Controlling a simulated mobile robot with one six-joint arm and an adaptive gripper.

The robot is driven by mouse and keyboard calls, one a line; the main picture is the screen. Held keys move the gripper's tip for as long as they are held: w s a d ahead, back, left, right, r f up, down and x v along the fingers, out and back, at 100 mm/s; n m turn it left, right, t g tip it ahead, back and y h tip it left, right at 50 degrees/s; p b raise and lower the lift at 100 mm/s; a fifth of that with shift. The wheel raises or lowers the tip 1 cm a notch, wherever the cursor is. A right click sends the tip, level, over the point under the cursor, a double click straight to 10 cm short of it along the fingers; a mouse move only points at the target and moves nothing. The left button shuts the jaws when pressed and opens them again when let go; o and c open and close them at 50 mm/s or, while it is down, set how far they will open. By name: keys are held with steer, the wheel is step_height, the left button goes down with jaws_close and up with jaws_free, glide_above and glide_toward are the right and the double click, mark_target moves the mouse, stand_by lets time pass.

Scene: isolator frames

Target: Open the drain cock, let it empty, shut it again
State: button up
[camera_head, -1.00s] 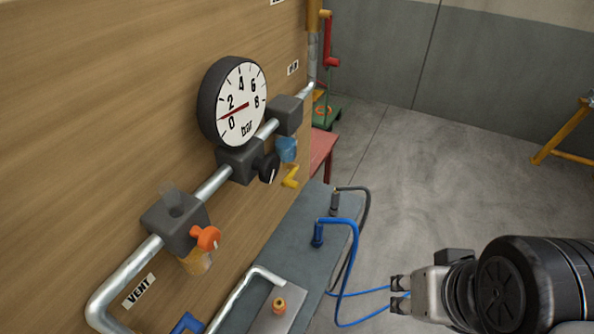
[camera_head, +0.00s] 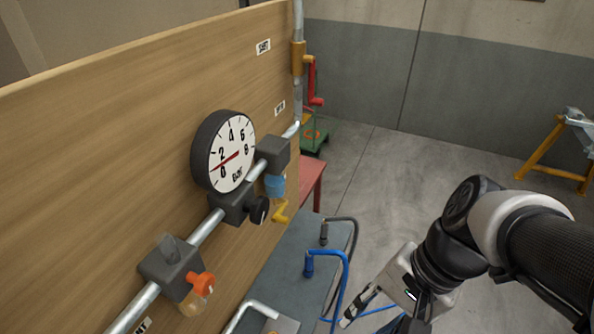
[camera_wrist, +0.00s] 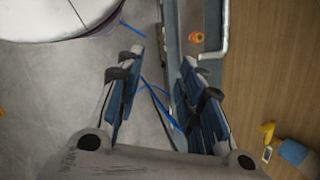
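A yellow drain cock (camera_head: 281,211) hangs under a blue bowl (camera_head: 275,186) on the pipe at the board's right end. The cock (camera_wrist: 266,133) and bowl (camera_wrist: 298,152) also show at the lower right of the wrist view. I cannot tell from its lever whether the cock is open, and no flow is visible. My gripper (camera_head: 350,312) is apart from it, lower and to the right, pointing down-left beside the bench. In the wrist view my gripper (camera_wrist: 163,56) is open, with nothing between its fingertips.
A round gauge (camera_head: 223,151) reads between 0 and 2 bar. An orange handle (camera_head: 203,283) sits on a nearer block. Open floor (camera_head: 385,180) lies to the right.

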steer(key=w+a+m+g+y+p, duration=0.25)
steer(key=w+m+y, duration=0.2)
steer(key=m, duration=0.25)
steer(key=m+t+y+p, duration=0.6)
steer(key=m+t+y, duration=0.25)
steer(key=m, duration=1.05)
glide_toward(290, 221)
steer(key=shift+t, duration=0.4)
steer(key=x, duration=1)
steer(key=shift+s+f+b, duration=0.15)
steer(key=shift+f+b, duration=0.2)
steer(key=shift+f, duration=0.05)
steer(key=shift+c, duration=0.2)
jaws_close()
